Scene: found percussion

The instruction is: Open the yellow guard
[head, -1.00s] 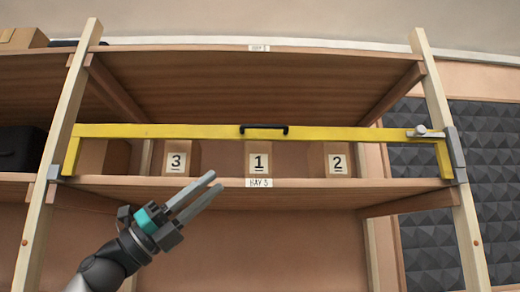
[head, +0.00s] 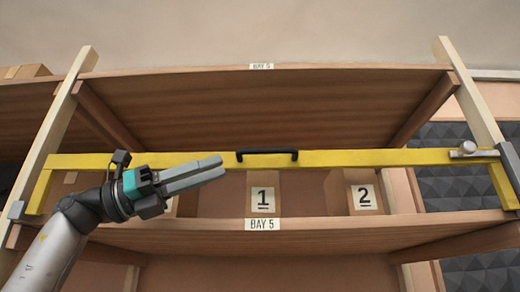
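The yellow guard (head: 350,158) is a bar running straight across the front of the middle shelf bay, with a short leg down at each end. Its black handle (head: 267,152) sits on top near the middle. A metal latch with a round knob (head: 468,148) is at its right end, beside a grey bracket (head: 509,160). My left gripper (head: 222,168) is in front of the bar, with its fingertips pointing right, just left of the handle and apart from it. Its fingers look close together and partly overlap; any gap is unclear. My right gripper is not in view.
Behind the guard stand boxes labelled 1 (head: 262,180) and 2 (head: 350,185); my arm hides most of another at left. A "BAY 5" label (head: 262,225) is on the shelf edge. Wooden posts (head: 470,90) flank the bay. The space above the bar is empty.

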